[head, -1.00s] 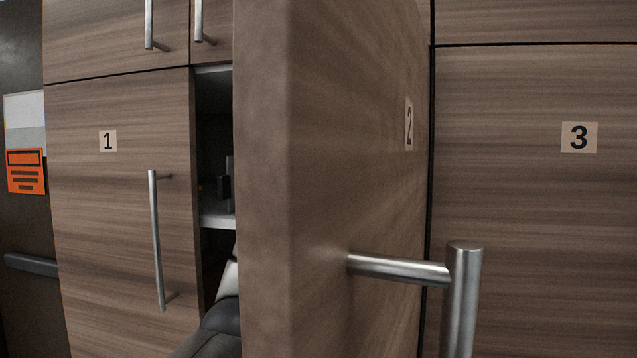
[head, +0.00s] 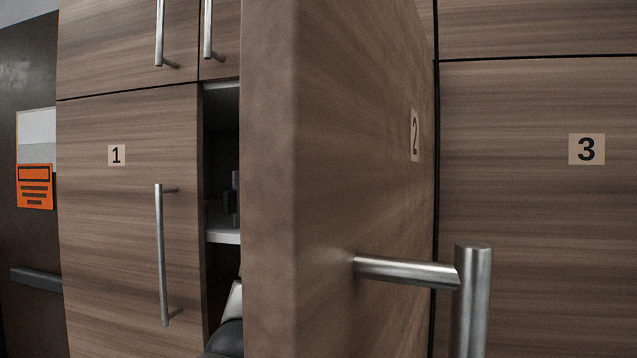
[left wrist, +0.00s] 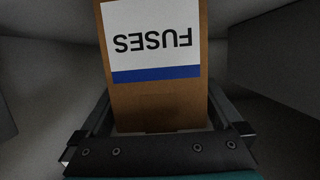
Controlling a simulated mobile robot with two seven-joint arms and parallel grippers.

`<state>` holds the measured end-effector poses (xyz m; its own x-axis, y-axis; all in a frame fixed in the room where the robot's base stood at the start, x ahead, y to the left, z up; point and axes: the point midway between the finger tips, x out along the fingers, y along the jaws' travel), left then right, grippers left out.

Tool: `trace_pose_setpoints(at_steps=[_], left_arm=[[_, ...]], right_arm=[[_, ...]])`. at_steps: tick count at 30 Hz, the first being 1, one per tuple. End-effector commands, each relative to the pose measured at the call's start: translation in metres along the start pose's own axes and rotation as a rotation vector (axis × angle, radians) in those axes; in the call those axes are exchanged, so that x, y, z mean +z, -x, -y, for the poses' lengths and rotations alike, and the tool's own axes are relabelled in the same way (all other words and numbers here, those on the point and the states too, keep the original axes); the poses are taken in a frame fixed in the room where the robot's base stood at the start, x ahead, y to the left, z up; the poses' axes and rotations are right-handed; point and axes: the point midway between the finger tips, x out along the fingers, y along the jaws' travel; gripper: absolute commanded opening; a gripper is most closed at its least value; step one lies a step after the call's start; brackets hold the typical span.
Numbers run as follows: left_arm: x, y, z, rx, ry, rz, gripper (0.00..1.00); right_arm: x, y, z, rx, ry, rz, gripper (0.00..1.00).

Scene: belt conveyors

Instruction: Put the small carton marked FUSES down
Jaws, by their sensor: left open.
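The small carton (left wrist: 158,98) is brown with a white label reading FUSES, upside down in the left wrist view, and a blue stripe. My left gripper (left wrist: 160,112) is open, with one finger on each side of the carton. A narrow gap shows beside the carton at its near end; I cannot tell whether either finger touches it. The surface under the carton is hard to make out. In the head view the open door marked 2 (head: 345,190) hides the carton and my left gripper. My right gripper is in neither view.
Door 2 stands open toward me, its bar handle (head: 470,300) jutting out. Left of it a narrow gap shows a pale shelf (head: 222,236) with a small dark object (head: 230,201). Door 1 (head: 130,230) and door 3 (head: 540,230) are shut.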

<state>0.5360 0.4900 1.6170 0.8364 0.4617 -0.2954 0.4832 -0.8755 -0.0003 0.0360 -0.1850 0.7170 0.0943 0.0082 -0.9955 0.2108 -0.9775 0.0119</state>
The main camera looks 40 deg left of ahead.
Motion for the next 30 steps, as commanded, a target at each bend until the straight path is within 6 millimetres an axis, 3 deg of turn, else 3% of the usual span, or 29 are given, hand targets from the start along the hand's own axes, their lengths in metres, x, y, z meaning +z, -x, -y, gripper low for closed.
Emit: trace_pose_setpoints(at_steps=[5, 18, 24, 30], left_arm=[[-0.001, 0.022, 0.000, 0.000, 0.000, -0.005, 1.00], [-0.002, 0.106, 0.000, 0.000, 0.001, -0.004, 1.00], [-0.001, 0.120, 0.000, 0.000, 0.000, 0.000, 1.00], [-0.002, 0.121, 0.000, 0.000, 0.000, 0.000, 1.00]], right_arm=[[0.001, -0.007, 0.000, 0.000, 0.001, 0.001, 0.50], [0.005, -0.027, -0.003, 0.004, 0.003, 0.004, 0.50], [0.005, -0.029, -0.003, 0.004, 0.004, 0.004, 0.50], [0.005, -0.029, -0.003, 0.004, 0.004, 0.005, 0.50]])
